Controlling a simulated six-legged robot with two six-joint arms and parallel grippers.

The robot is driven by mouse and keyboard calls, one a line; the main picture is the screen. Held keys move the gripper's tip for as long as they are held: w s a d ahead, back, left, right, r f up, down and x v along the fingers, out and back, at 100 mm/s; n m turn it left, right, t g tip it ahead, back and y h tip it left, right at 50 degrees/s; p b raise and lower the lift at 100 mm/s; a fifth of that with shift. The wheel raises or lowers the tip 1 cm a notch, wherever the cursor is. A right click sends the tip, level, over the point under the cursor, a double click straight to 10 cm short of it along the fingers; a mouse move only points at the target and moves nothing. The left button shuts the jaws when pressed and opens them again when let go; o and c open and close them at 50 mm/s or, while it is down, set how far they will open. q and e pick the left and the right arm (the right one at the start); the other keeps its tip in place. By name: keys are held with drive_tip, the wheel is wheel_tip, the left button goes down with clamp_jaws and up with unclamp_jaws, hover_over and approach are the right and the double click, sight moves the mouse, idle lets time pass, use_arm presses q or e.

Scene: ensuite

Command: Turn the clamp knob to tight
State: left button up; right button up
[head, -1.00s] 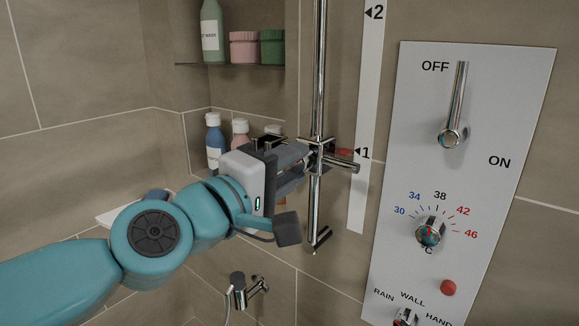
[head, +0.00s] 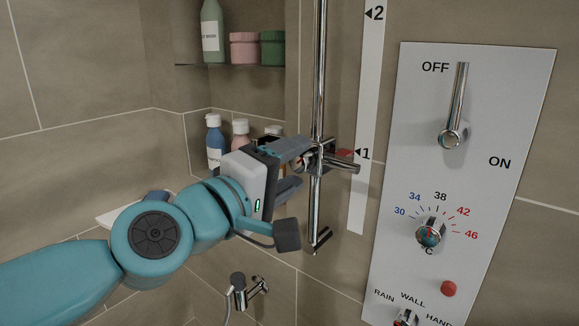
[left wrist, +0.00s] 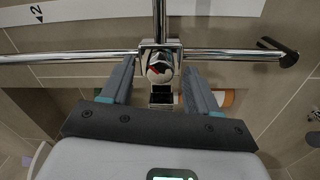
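The chrome clamp (head: 328,160) sits on the vertical rail (head: 319,80), level with the 1 mark. Its round knob (left wrist: 160,67) faces the left wrist camera and shows red and dark markings; I cannot read its setting. My left gripper (head: 304,164) is at the clamp from the left. In the left wrist view its two fingers (left wrist: 159,75) are apart, one on each side of the knob, with gaps showing between them and it. In the head view the gripper partly covers the knob. My right gripper is in neither view.
A white control panel (head: 493,100) with lever and dials is at the right. A marked scale strip (head: 369,90) runs beside the rail. Bottles (head: 214,142) stand in the niche behind my gripper. A hand-shower holder (head: 240,290) is below.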

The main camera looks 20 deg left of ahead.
use_arm(q)
drive_tip(key=p+v, duration=0.4)
drive_tip(key=v, duration=1.2)
drive_tip(key=shift+s+f, duration=0.15)
drive_tip(key=shift+s, duration=0.05)
drive_tip(key=shift+a, duration=0.1)
